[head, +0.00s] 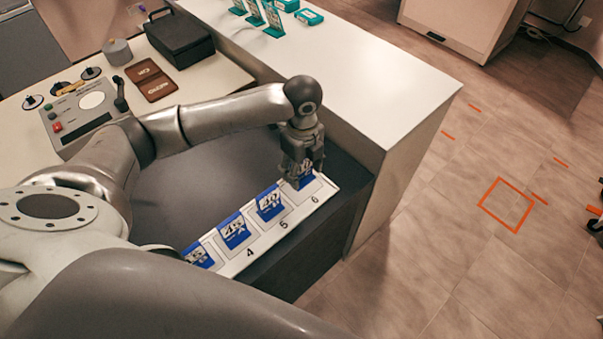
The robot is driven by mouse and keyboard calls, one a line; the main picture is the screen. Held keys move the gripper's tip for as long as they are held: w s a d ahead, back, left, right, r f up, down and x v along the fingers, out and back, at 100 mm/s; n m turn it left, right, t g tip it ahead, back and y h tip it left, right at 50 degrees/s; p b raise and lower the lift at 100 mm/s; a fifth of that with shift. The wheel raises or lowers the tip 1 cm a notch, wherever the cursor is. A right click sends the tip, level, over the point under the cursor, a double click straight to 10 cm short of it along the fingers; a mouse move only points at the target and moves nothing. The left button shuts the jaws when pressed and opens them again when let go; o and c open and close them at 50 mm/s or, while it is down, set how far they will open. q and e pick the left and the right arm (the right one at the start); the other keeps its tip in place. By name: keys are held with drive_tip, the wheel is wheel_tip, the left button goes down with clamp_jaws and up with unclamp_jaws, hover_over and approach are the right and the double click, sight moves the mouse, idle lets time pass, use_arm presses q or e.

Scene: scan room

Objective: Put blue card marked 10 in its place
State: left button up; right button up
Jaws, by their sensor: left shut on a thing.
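My left gripper (301,172) points down over the right end of a white numbered board (268,242). It is shut on a blue card (305,183), which stands at the slot marked 6. The gripper's fingers hide part of the card, and I cannot read its number clearly. I cannot tell whether its lower edge touches the board. Other blue cards stand tilted in the board: one (270,203) at slot 5, one (235,232) that looks like 45 at slot 4, and one (198,256) further left, partly hidden by my arm. My right gripper is not in view.
The board lies on a dark surface (185,210) along its front edge. A control box (84,115), a brown folder (151,80) and a black case (180,40) stand behind left. A white counter (345,65) with green card holders (273,18) rises behind the gripper.

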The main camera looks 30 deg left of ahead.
sight(301, 176)
use_arm(q)
drive_tip(key=shift+w+a+f, duration=0.2)
drive_tip(key=shift+f, duration=0.1)
wheel_tip(301, 176, down, 2)
drive_tip(key=shift+f+p, duration=0.15)
drive_tip(key=shift+p, duration=0.3)
drive_tip(key=shift+f, duration=0.4)
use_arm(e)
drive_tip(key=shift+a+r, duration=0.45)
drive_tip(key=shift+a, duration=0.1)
use_arm(q)
drive_tip(key=shift+f, duration=0.1)
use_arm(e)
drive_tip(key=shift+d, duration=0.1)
use_arm(q)
drive_tip(key=o, duration=1.1)
drive_tip(key=shift+c, duration=0.2)
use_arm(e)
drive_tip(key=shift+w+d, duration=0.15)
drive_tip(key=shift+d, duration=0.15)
